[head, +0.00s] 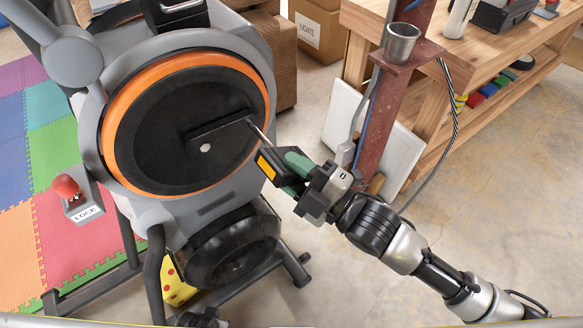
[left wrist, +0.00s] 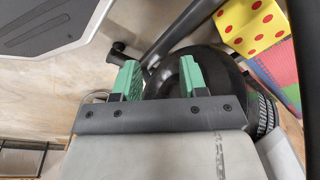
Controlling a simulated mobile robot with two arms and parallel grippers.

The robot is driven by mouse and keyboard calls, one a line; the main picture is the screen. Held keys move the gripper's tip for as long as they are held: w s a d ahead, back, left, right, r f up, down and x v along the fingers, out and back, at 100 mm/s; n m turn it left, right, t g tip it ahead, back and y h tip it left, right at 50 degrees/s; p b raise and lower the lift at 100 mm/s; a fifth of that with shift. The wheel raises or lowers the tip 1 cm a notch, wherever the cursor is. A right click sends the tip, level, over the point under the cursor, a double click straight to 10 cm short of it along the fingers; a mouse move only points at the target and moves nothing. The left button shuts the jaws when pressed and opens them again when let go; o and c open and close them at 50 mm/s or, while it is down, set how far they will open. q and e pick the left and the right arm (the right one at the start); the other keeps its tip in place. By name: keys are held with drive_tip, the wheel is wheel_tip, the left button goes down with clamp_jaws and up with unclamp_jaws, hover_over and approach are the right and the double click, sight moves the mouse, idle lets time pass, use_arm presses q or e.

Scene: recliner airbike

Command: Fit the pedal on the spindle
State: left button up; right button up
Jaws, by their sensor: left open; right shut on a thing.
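The exercise bike's black crank arm (head: 222,131) lies across the dark disc with the orange rim. A thin metal spindle (head: 260,134) sticks out from its right end, toward the lower right. My right gripper (head: 288,172) is shut on the black pedal (head: 272,162), which has an orange-yellow reflector. The pedal is at the spindle's outer end; I cannot tell whether the spindle is inside it or just behind it. My left gripper (left wrist: 158,74) is open, its green fingers apart with nothing held between them, near a black rounded part (left wrist: 215,75) in the left wrist view.
A red lock knob (head: 66,187) stands left of the disc. A rusty post (head: 388,110) with a metal cup (head: 402,43) and a wooden workbench (head: 425,45) are at the right. A yellow dotted box (head: 177,280) is below the bike.

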sight(266, 143)
use_arm(q)
drive_tip(key=shift+s+f, duration=0.55)
drive_tip(key=shift+f, duration=0.05)
drive_tip(key=shift+w+r, duration=0.3)
drive_tip(key=shift+w, duration=0.05)
use_arm(e)
drive_tip(key=shift+w+a, duration=0.4)
drive_tip(key=shift+w, duration=0.1)
drive_tip(key=shift+w+a, duration=0.55)
drive_tip(key=shift+w, duration=0.2)
use_arm(q)
drive_tip(key=shift+w+r, duration=0.25)
drive_tip(key=shift+r, duration=0.05)
use_arm(e)
drive_tip(key=shift+w+a, duration=0.3)
drive_tip(key=shift+w, duration=0.15)
drive_tip(key=shift+w+a, duration=0.3)
drive_tip(key=shift+w, duration=0.1)
use_arm(q)
drive_tip(key=shift+w+r, duration=0.15)
drive_tip(key=shift+r, duration=0.1)
use_arm(e)
drive_tip(key=shift+w+a, duration=0.2)
drive_tip(key=shift+w, duration=0.05)
use_arm(q)
drive_tip(key=shift+r+b, duration=0.1)
drive_tip(key=shift+b, duration=0.2)
use_arm(e)
drive_tip(key=shift+w+a, duration=0.25)
drive_tip(key=shift+w, duration=0.1)
